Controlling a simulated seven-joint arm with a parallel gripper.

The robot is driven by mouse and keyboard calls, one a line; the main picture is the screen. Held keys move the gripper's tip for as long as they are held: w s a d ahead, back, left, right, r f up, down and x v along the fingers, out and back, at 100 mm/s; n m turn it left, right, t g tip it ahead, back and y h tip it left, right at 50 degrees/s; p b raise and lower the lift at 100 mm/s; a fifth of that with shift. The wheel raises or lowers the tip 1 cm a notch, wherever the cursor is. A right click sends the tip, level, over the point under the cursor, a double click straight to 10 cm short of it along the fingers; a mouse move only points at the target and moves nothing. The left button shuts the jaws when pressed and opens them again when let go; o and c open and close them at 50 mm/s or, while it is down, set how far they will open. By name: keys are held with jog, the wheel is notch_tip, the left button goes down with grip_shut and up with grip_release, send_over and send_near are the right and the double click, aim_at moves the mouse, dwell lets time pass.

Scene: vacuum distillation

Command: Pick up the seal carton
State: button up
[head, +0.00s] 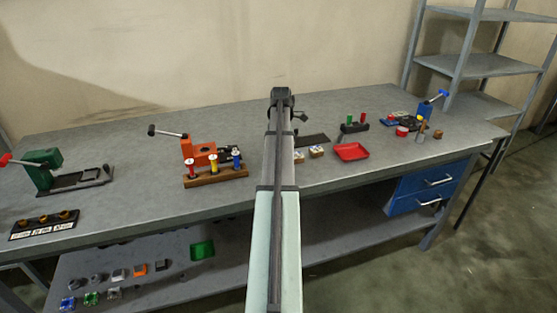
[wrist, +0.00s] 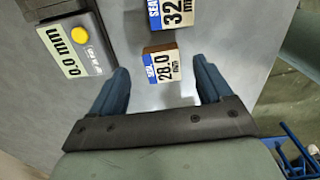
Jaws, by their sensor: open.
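Two small seal cartons with blue, white and tan faces show in the wrist view. The one marked SEAL 28.0 mm (wrist: 162,68) lies between and slightly beyond my fingertips, with bare bench on both sides of it. The one marked SEAL 32 (wrist: 178,12) lies farther off at the top edge and is partly cut off. My gripper (wrist: 160,66) is open and empty, its two blue fingers apart. In the head view two small cartons (head: 316,151) sit on the bench just right of my arm; their labels are too small to read. My arm hides my fingers there.
A dark gauge with a yellow button (wrist: 78,36) reads 0.0 mm, left of the cartons. In the head view a red tray (head: 351,152) lies just right of the cartons. An orange press (head: 200,152) and a wooden rack (head: 216,177) stand left of my arm.

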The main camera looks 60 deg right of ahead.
notch_tip(320, 180, down, 3)
jog(key=shift+a+f, duration=0.15)
jog(key=c, duration=1.1)
